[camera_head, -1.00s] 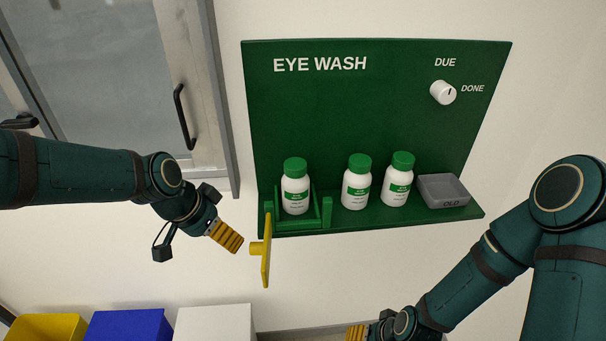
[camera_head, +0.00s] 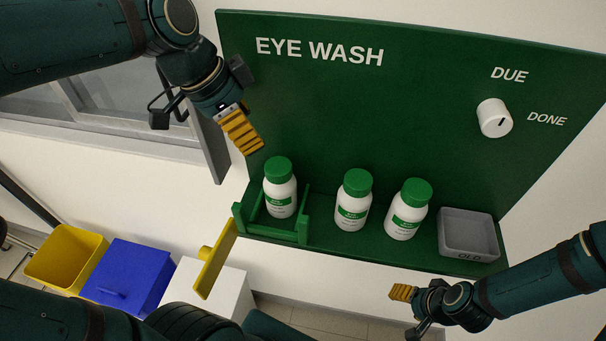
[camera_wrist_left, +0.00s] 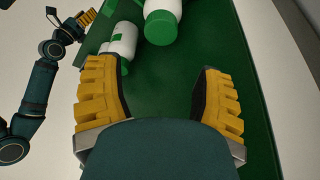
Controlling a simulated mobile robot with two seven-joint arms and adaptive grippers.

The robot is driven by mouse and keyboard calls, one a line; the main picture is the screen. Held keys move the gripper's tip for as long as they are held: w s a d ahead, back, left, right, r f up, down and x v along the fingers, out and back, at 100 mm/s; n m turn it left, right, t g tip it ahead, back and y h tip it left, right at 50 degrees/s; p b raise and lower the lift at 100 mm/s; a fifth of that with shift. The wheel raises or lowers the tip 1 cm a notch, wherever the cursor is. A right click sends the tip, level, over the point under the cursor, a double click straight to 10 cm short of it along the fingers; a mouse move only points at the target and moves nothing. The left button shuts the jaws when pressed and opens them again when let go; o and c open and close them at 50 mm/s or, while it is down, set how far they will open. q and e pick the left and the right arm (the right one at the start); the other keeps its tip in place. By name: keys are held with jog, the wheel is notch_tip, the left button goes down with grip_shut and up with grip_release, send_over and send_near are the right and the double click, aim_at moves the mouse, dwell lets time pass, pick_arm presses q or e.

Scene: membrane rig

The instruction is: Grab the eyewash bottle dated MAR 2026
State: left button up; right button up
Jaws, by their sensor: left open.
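Three white bottles with green caps stand upright on the green shelf: the left bottle (camera_head: 281,194) inside a low green holder (camera_head: 302,230), the middle bottle (camera_head: 353,201), and the right bottle (camera_head: 408,212). Their label print is too small to read a date. My left gripper (camera_head: 245,135) is open and empty, above and slightly left of the left bottle.
A grey tray marked OLD (camera_head: 468,234) stands on the shelf's right end. A white knob (camera_head: 494,118) is on the board near DUE and DONE. Yellow (camera_head: 68,255) and blue (camera_head: 125,275) bins stand below left.

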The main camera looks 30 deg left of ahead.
aim_at(277, 166)
pick_arm(q)
jog(key=x, duration=1.3)
jog(key=shift+w+f+b, duration=0.1)
jog(key=shift+b, duration=0.25)
jog(key=shift+c, duration=0.2)
jog(key=c, duration=0.9)
